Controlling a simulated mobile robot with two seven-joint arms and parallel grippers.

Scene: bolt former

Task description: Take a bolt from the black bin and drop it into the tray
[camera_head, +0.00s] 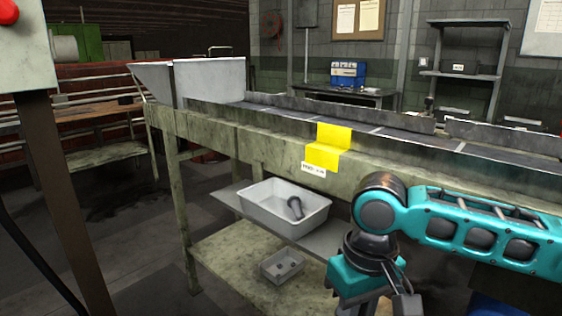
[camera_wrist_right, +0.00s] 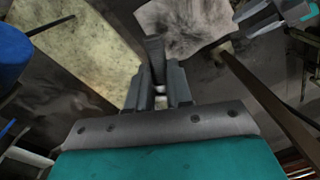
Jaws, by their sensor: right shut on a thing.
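My right gripper (camera_wrist_right: 158,88) is shut on a dark grey bolt (camera_wrist_right: 154,55), which sticks out beyond the fingertips in the right wrist view. In the head view my right arm comes in from the right and bends down, and its fingers are cut off by the bottom edge. A white tray (camera_head: 262,216) sits on a grey shelf under the bench, left of my right arm, with a dark bolt (camera_head: 295,207) lying in it. A grey and teal part that looks like my left gripper (camera_wrist_right: 245,15) shows at the wrist view's top right. I cannot make out the black bin.
A smaller grey bin (camera_head: 270,270) with small parts stands on the lower shelf (camera_head: 225,255). The long bench (camera_head: 240,140) with a yellow plate (camera_head: 325,153) runs above the tray. A brown post (camera_head: 65,200) stands at the left. A blue object (camera_wrist_right: 10,55) shows at the wrist view's left.

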